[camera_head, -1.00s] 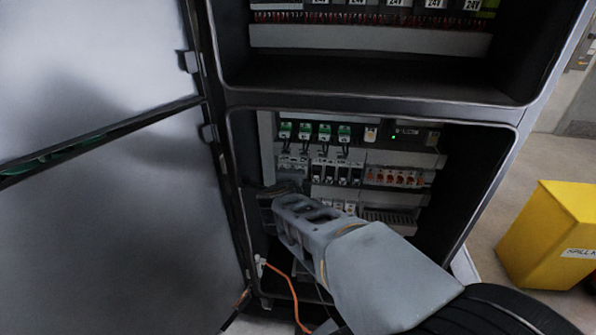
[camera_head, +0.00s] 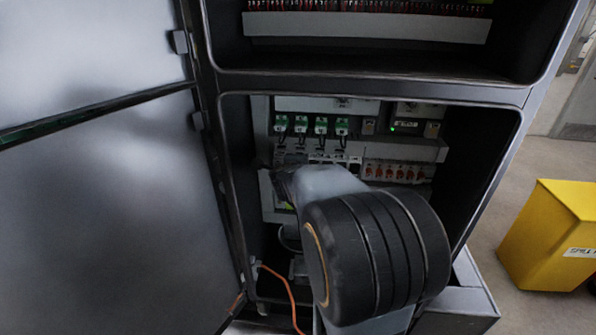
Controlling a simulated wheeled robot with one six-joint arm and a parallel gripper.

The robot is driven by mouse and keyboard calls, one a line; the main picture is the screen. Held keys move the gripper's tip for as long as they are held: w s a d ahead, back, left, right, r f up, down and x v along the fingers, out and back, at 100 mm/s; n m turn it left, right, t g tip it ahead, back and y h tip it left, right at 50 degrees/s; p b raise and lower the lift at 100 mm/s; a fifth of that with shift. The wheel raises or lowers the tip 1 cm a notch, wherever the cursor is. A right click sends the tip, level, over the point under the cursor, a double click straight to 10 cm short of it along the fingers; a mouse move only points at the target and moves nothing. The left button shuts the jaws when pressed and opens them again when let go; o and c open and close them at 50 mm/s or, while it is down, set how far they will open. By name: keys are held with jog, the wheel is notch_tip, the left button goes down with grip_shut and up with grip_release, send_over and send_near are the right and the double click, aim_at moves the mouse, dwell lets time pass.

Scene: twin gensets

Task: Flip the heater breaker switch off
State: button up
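The open lower cabinet bay holds rows of electrical parts. A row of white breakers (camera_head: 325,157) runs across the middle, partly behind my arm. To its right is a row of breakers with red-orange levers (camera_head: 396,172). Labels are too small to read, so I cannot tell which is the heater breaker. My gripper (camera_head: 285,172) is at the left end of the white row, mostly hidden by my own wrist. I cannot see its finger gap or whether it touches anything.
Green-topped modules (camera_head: 311,124) with black wires sit above the breakers. The open cabinet door (camera_head: 110,220) stands left of the bay. An orange cable (camera_head: 288,290) hangs at the lower left. A yellow bin (camera_head: 550,240) stands on the floor at right.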

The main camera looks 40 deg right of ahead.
jog(key=shift+c, duration=0.2)
grip_shut()
jog(key=shift+f, duration=0.1)
notch_tip(320, 180, down, 4)
jog(key=t+h+b, duration=0.6)
jog(key=b, duration=3)
jog(key=shift+t, duration=0.3)
jog(key=shift+r+t+h+b, duration=0.35)
jog(key=shift+h+b, duration=0.25)
jog(key=shift+b, duration=0.7)
